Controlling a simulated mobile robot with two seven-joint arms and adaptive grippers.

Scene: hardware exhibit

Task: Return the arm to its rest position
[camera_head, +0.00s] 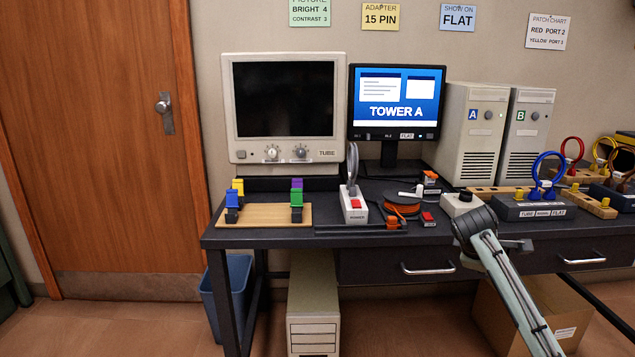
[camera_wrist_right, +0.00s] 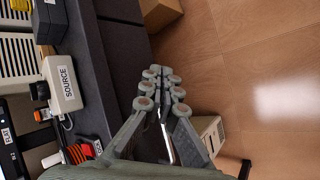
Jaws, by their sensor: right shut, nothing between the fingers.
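My right arm (camera_head: 515,295) comes into the head view from the lower right. Its dark end (camera_head: 478,222) is in front of the table's front edge, by the drawers. In the right wrist view my right gripper (camera_wrist_right: 160,75) has its grey fingers together, with nothing between them. It is apart from the table front and the floor shows beyond it. A silver drawer handle (camera_wrist_right: 166,140) shows behind the fingers. In the head view the fingers are mostly hidden by the arm. My left arm and gripper are in neither view.
The dark table (camera_head: 330,236) carries a CRT monitor (camera_head: 285,105), a flat screen (camera_head: 397,100), towers A (camera_head: 470,135) and B (camera_head: 525,125), a SOURCE box (camera_wrist_right: 63,84) and cables. A cardboard box (camera_head: 550,310) stands below. The floor in front (camera_head: 170,325) is clear.

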